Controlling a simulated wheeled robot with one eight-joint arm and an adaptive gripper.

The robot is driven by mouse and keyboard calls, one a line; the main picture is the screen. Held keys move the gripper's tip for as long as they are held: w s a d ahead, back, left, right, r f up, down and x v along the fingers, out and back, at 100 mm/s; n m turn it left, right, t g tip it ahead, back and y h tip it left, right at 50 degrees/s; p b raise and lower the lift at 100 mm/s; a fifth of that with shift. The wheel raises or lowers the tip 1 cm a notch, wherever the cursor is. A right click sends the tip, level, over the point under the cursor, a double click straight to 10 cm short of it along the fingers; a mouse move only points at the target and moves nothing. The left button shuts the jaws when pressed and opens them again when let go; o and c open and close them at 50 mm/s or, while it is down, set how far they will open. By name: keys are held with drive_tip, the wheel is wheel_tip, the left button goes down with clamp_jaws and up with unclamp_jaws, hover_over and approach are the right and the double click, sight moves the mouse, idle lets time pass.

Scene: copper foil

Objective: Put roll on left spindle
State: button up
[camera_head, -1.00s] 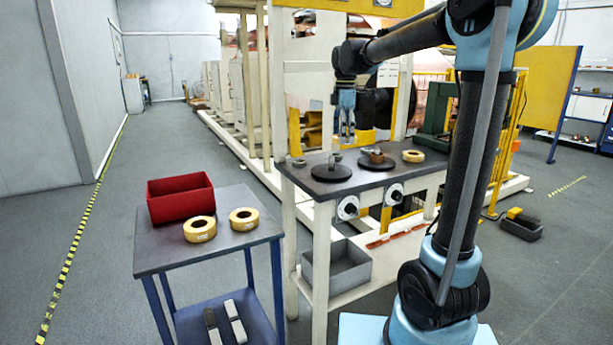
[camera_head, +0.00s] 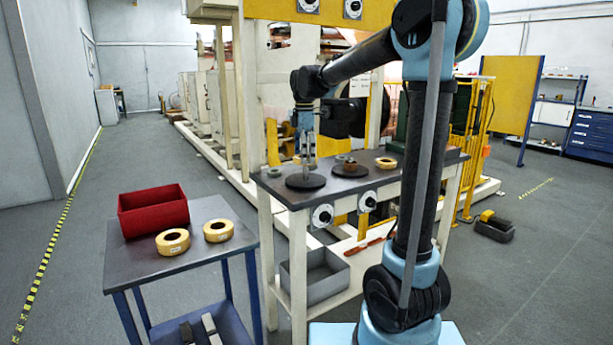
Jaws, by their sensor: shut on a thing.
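The left spindle is a round black disc (camera_head: 305,182) on the machine's dark bench. My gripper (camera_head: 309,166) points down at its centre. Its fingers are shut on a small grey piece at the spindle's post, mostly hidden by them. The right spindle (camera_head: 351,170) has a black disc with a small brownish piece at its centre. Two yellow-tan rolls, one on the left (camera_head: 172,242) and one on the right (camera_head: 218,230), lie flat on the blue-legged cart. A third such roll (camera_head: 386,163) lies on the bench right of the right spindle.
A red bin (camera_head: 153,211) stands at the back of the cart top (camera_head: 140,262). A small grey part (camera_head: 275,172) lies on the bench left of the left disc. A grey tray (camera_head: 314,277) sits below the bench. A floor gap separates cart and bench.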

sight(304, 179)
drive_tip(key=shift+f, duration=3.15)
drive_tip(key=o, duration=1.1)
drive_tip(key=shift+c, duration=0.2)
wheel_tip(304, 179, up, 12)
drive_tip(key=s+d+f+m+t, duration=0.1)
drive_tip(key=s+d+f+m, duration=0.35)
drive_tip(key=s+d, duration=0.3)
drive_tip(key=s+d+f+m, duration=0.3)
drive_tip(key=s+d+m, duration=0.2)
drive_tip(key=s+d, duration=0.25)
drive_tip(key=s+d+f+m, duration=0.4)
drive_tip(key=s+f+m, duration=0.1)
drive_tip(key=s+f, duration=0.3)
drive_tip(key=s+d+f+m+t, duration=0.1)
drive_tip(key=s+d+f+m, duration=0.2)
drive_tip(key=s+f+m, duration=0.3)
wheel_tip(304, 179, down, 5)
drive_tip(key=s, duration=0.2)
drive_tip(key=shift+s+d+r, duration=0.15)
drive_tip(key=shift+s+d, duration=0.15)
drive_tip(key=shift+d, duration=0.05)
